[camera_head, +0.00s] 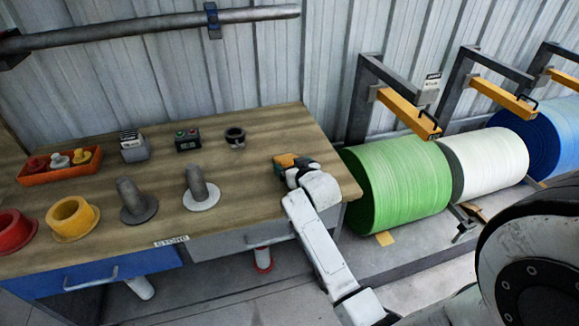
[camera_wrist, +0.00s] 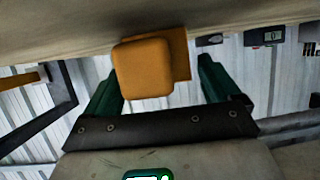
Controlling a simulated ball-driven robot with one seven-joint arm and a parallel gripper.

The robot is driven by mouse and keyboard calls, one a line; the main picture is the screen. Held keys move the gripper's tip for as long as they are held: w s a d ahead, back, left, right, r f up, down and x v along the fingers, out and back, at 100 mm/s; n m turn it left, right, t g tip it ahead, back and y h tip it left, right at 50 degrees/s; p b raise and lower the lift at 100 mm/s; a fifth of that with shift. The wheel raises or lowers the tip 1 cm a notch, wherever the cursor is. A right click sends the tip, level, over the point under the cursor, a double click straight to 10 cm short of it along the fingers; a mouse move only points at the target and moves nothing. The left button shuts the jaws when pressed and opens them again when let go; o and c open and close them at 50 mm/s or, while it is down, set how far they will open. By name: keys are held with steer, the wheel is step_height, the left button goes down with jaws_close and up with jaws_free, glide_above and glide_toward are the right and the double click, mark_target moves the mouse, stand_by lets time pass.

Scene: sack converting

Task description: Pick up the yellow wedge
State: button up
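The yellow wedge (camera_head: 286,160), orange-yellow, lies at the right end of the workbench, partly hidden by my gripper. In the wrist view the wedge (camera_wrist: 145,70) shows a rounded block face with a flatter part behind it, against the wooden top. My gripper (camera_wrist: 160,85) has its two dark green fingers spread, one on each side of the wedge. A gap shows at the right finger; the wedge's edge overlaps the left finger in the picture, and I cannot tell whether they touch. In the head view my gripper (camera_head: 294,166) is low over the bench.
The workbench (camera_head: 240,140) carries an orange tray (camera_head: 60,177), grey spindles (camera_head: 131,198), a yellow ring (camera_head: 73,217), a red ring (camera_head: 14,231) and small devices (camera_head: 187,141). Green (camera_head: 397,185) and white (camera_head: 482,160) rolls stand close right. A yellow piece (camera_head: 385,239) lies below the green roll.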

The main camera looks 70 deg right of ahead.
steer(key=c, duration=1.1)
steer(key=shift+r, duration=0.2)
